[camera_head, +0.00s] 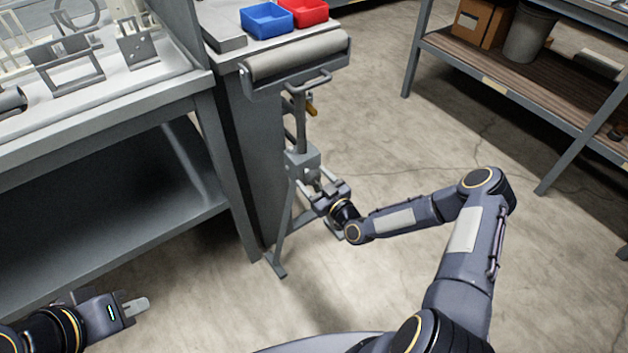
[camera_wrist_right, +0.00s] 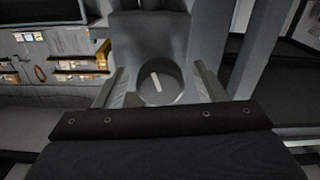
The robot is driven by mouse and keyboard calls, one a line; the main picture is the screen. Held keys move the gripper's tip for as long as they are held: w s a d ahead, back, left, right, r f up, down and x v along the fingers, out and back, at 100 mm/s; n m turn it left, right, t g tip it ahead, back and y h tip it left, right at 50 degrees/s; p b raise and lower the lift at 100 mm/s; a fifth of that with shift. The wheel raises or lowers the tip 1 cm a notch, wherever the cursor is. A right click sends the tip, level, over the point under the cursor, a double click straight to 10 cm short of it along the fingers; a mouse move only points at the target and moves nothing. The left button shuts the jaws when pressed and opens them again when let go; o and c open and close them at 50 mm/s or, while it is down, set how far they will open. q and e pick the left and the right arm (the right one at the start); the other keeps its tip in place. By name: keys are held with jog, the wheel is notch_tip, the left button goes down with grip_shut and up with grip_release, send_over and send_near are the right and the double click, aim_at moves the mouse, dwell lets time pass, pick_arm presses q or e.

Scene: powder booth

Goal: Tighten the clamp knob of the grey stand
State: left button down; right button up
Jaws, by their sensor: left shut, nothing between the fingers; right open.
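The grey stand (camera_head: 300,120) stands upright beside the bench end, with a roller (camera_head: 298,56) on top and splayed legs below. Its clamp collar (camera_head: 302,161) sits partway down the post. In the right wrist view the round grey clamp knob (camera_wrist_right: 172,94) faces the camera, with a pale, slightly tilted line on its face. My right gripper (camera_head: 318,185) is open at the collar; in the wrist view its fingers (camera_wrist_right: 161,80) stand either side of the knob, with no clear contact visible. My left gripper (camera_head: 138,306) is shut and empty at lower left, away from the stand.
A grey bench (camera_head: 110,112) with metal parts is at left. A blue bin (camera_head: 267,21) and a red bin (camera_head: 306,12) sit behind the roller. A shelf unit (camera_head: 520,85) stands at upper right. The floor (camera_head: 400,130) between is clear.

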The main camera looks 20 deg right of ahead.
jog(key=c, duration=1)
jog(key=shift+o, duration=0.2)
